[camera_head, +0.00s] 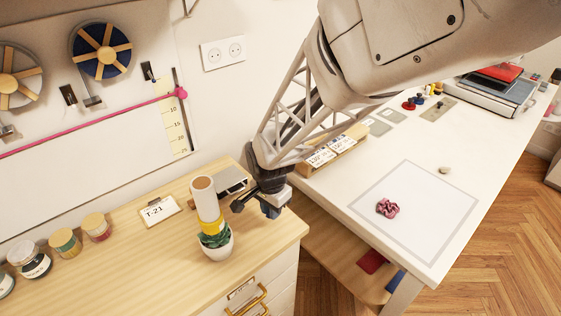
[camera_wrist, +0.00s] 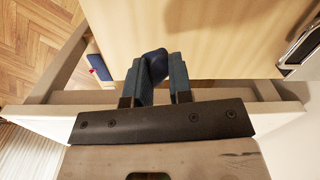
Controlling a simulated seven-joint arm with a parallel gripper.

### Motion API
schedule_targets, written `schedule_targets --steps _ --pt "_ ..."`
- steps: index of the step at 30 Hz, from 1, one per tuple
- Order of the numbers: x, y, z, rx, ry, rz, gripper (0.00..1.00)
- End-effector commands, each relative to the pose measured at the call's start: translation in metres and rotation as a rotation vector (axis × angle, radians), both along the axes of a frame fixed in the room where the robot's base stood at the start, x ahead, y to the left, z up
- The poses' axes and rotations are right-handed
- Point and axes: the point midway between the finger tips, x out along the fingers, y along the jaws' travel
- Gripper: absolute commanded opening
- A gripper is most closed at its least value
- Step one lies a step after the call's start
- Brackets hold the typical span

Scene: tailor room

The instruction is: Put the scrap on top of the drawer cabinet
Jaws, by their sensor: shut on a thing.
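My gripper (camera_head: 257,204) is near the right edge of the drawer cabinet's wooden top (camera_head: 150,265). In the wrist view its fingers (camera_wrist: 158,88) are shut on a small dark blue thing (camera_wrist: 154,64), apparently a fabric scrap. The cabinet top (camera_wrist: 215,38) shows beyond and below the fingers. How far the blue thing is above the top is hard to tell. A crumpled pink piece of cloth (camera_head: 388,208) lies on the white table (camera_head: 430,155) to the right, inside a marked rectangle, apart from my gripper.
A potted succulent (camera_head: 215,241) and a yellow-and-white spool (camera_head: 206,200) stand close left of my gripper. A T-21 card (camera_head: 160,210) and several jars (camera_head: 64,242) are farther left on the cabinet. A gap separates cabinet and table. The cabinet's front right corner is clear.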

Motion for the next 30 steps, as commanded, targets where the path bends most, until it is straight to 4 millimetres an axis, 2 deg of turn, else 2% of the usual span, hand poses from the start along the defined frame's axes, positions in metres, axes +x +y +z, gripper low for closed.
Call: schedule_targets --steps 11,25,26,30 --pt "0.0 0.0 -0.032 -0.001 0.001 0.0 0.0" --pt "0.0 0.0 -0.037 0.0 0.001 0.0 0.0" --pt "0.0 0.0 -0.036 -0.001 0.001 0.0 0.25" --pt "0.0 0.0 -0.036 -0.001 0.001 0.0 0.46"
